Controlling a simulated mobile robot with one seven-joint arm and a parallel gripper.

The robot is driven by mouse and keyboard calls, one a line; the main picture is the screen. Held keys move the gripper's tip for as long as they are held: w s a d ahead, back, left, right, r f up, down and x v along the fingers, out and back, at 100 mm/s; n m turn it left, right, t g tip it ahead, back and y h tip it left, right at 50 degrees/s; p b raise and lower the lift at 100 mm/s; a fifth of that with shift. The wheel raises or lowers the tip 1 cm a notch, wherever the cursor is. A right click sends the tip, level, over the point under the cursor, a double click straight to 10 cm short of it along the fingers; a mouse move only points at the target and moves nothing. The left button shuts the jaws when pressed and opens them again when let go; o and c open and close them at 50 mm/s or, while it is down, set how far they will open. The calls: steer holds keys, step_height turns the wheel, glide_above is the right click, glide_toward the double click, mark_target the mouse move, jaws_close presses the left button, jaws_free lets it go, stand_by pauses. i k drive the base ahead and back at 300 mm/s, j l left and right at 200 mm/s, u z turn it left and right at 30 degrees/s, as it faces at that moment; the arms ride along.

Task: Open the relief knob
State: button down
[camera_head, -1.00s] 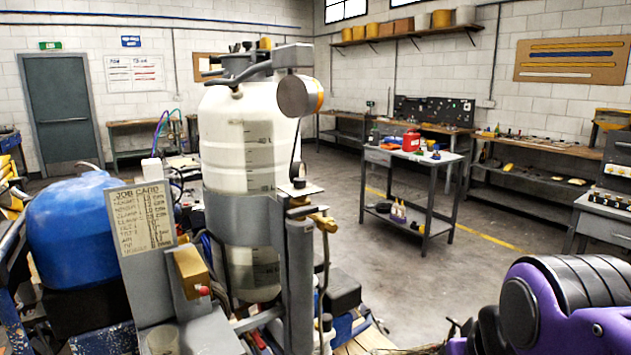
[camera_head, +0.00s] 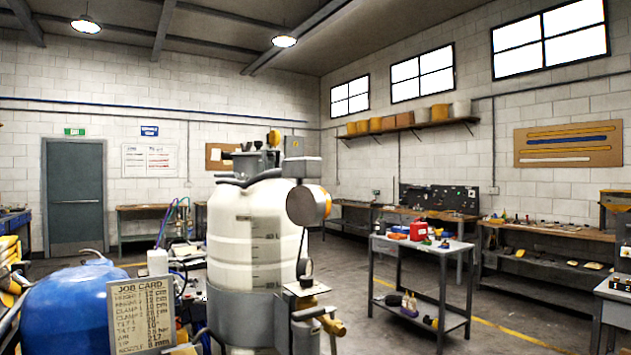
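The line striper fills the lower left and middle of the head view, with a tall white tank (camera_head: 253,236) strapped in a grey bracket (camera_head: 243,312). Caps, hoses and a grey fitting sit on the tank's top, including a small orange cap (camera_head: 274,138). A round grey drum with an orange rim (camera_head: 308,205) hangs at its right. A brass fitting (camera_head: 331,322) sits lower right, below a dark round part (camera_head: 305,268). I cannot tell which part is the relief knob. My gripper is not in view.
A blue tank (camera_head: 75,310) and a job card (camera_head: 142,316) stand at the lower left. A grey trolley (camera_head: 437,292) with a red can (camera_head: 419,231) stands right of the striper. Benches line the back wall. Open floor (camera_head: 500,325) lies right of the trolley.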

mark_target(243, 177)
steer(key=i+j+u, duration=0.15)
steer(key=j+u, duration=0.15)
steer(key=u, duration=0.15)
steer(key=i+j+u, duration=0.15)
steer(key=j+u, duration=0.25)
steer(key=l, duration=0.1)
